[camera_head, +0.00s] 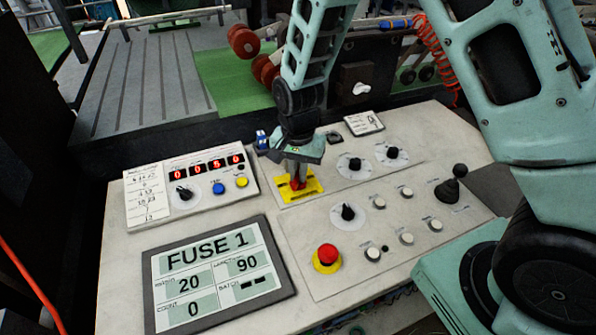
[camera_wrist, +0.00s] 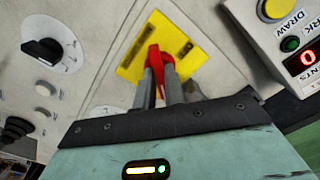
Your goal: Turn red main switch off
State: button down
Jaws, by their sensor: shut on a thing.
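The red main switch (camera_wrist: 155,56) is a red handle on a yellow plate (camera_wrist: 186,30) in the wrist view. In the head view a little of the red switch (camera_head: 297,184) shows below my gripper, on the yellow plate (camera_head: 288,194) near the middle of the panel. My gripper (camera_wrist: 160,72) is over the plate, with its two grey fingers shut on the red handle, one at each side. The fingers hide part of the handle. The writing on the plate is too small to read.
A red emergency button (camera_head: 327,254) stands nearer the front, by a black knob (camera_head: 348,212) and several white buttons. A counter box (camera_head: 190,185) reading 0050 is at left. A screen (camera_head: 217,275) reads FUSE 1. A black lever (camera_head: 454,184) stands at right.

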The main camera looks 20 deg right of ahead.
aim_at(298, 174)
jog(key=n, duration=0.4)
jog(key=shift+b, duration=0.3)
jog(key=n, duration=0.4)
jog(key=shift+n, duration=0.4)
jog(key=n, duration=0.4)
jog(key=shift+n, duration=2)
jog(key=c, duration=1.5)
grip_release()
notch_tip(298, 174, up, 18)
jog(key=shift+f+b, duration=0.25)
jog(key=shift+b, duration=0.8)
